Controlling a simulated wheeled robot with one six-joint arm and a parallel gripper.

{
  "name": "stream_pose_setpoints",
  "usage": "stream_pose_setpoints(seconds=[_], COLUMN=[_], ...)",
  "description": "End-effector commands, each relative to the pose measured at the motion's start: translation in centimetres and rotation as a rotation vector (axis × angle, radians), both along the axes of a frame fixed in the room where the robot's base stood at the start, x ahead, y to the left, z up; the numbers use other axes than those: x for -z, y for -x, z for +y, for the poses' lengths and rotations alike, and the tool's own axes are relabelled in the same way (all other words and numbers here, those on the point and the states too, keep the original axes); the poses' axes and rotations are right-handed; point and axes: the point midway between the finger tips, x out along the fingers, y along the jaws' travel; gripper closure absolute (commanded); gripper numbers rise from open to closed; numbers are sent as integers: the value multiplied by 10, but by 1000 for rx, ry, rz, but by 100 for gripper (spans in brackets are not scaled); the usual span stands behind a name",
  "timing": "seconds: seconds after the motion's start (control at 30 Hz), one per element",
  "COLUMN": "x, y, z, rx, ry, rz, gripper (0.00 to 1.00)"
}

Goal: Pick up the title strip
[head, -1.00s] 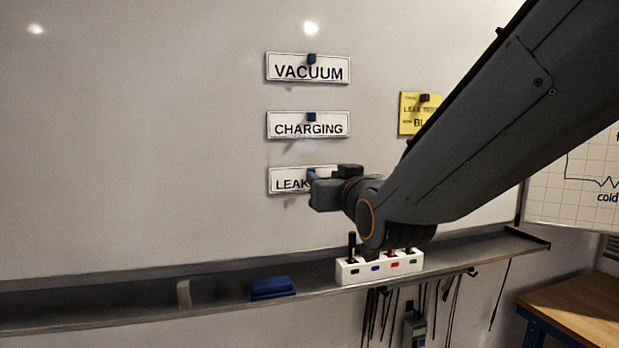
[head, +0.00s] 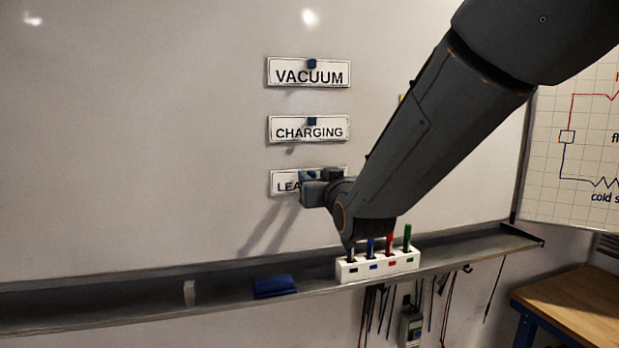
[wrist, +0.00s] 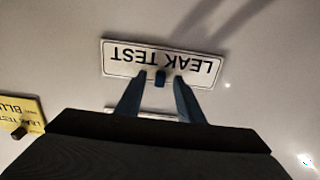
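Three white title strips hang in a column on the whiteboard, each with a dark blue magnet: VACUUM (head: 308,74), CHARGING (head: 308,129) and, lowest, LEAK TEST (head: 284,184). My gripper (head: 310,190) is in front of the LEAK TEST strip and hides its right part in the head view. In the wrist view the LEAK TEST strip (wrist: 122,58) appears upside down and flat on the board. My gripper's fingers (wrist: 162,79) are open, one on each side of its magnet (wrist: 160,78), with gaps showing. I cannot tell whether the tips touch the strip.
A metal tray ledge (head: 130,298) runs below the strips, holding a blue eraser (head: 274,286) and a white marker holder (head: 378,268) with markers, under my arm. A yellow note (wrist: 22,115) is beside the strips. The board left of the strips is clear.

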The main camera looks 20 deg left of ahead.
Motion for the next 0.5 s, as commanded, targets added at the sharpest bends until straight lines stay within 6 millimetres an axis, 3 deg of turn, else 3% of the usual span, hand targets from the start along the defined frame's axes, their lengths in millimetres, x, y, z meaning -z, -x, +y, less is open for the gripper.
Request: stream_pose_setpoints(seconds=[0.2, 0.4, 0.5], x=[0, 0, 0], y=[0, 0, 0], z=[0, 0, 0], rx=[0, 0, 0], ry=[0, 0, 0], rz=[0, 0, 0], gripper=[67, 100, 100])
